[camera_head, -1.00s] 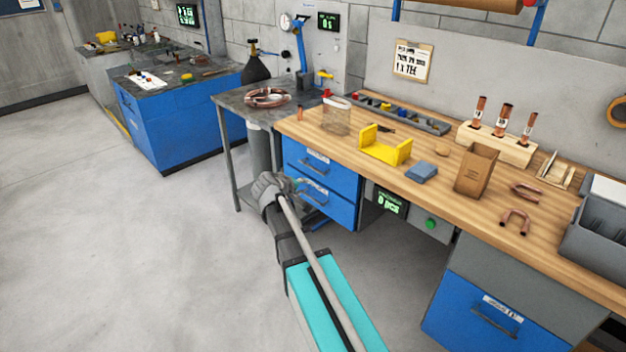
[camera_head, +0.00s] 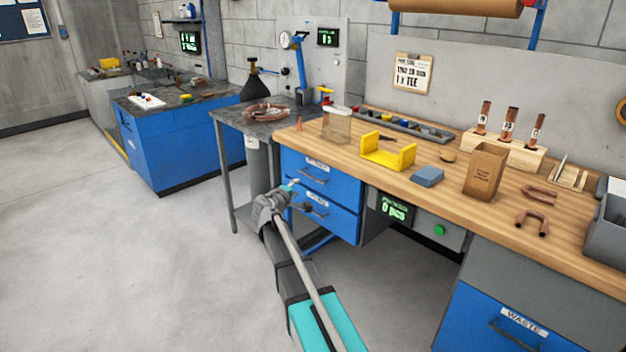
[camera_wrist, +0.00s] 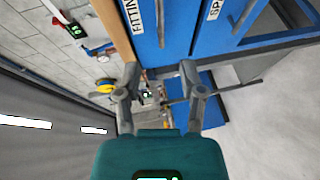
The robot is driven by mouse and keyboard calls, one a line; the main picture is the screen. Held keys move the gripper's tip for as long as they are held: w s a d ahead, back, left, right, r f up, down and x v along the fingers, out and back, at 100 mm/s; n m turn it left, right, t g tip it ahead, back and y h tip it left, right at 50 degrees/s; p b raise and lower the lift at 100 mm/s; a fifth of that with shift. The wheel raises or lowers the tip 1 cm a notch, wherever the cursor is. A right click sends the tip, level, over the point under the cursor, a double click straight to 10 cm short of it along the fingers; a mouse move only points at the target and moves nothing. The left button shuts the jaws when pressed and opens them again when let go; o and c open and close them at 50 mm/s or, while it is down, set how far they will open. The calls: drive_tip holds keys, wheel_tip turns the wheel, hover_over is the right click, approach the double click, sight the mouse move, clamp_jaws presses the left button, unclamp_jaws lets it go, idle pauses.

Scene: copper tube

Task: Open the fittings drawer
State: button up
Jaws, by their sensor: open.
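The fittings drawer (camera_head: 339,186) is the upper blue drawer under the left end of the wooden bench, and it looks shut. Its label and dark bar handle (camera_head: 312,178) face out. In the wrist view the fittings drawer (camera_wrist: 173,42) stands on edge beyond my fingers, its label partly cut off. My gripper (camera_wrist: 160,82) is open and empty, its two fingers well apart. In the head view my gripper (camera_head: 291,187) is in front of the drawers' left side, near the handles. Whether it touches anything cannot be told.
A second blue drawer (camera_head: 342,222) with its own handle is directly below. A grey side table (camera_head: 228,118) stands to the left. The bench top (camera_head: 400,178) holds a yellow cradle (camera_head: 389,154) and a cardboard box (camera_head: 484,172). The floor at left is clear.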

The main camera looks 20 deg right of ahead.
sight(311, 177)
drive_tip(key=shift+w, duration=0.1)
drive_tip(key=b+x, duration=0.2)
drive_tip(key=x, duration=1.1)
drive_tip(key=shift+w+d+f+b, duration=0.2)
drive_tip(key=shift+d+b, duration=0.05)
drive_tip(key=shift+b, duration=0.05)
clamp_jaws()
drive_tip(key=shift+d, duration=0.25)
drive_tip(key=shift+s+a, duration=0.15)
drive_tip(key=shift+s, duration=0.05)
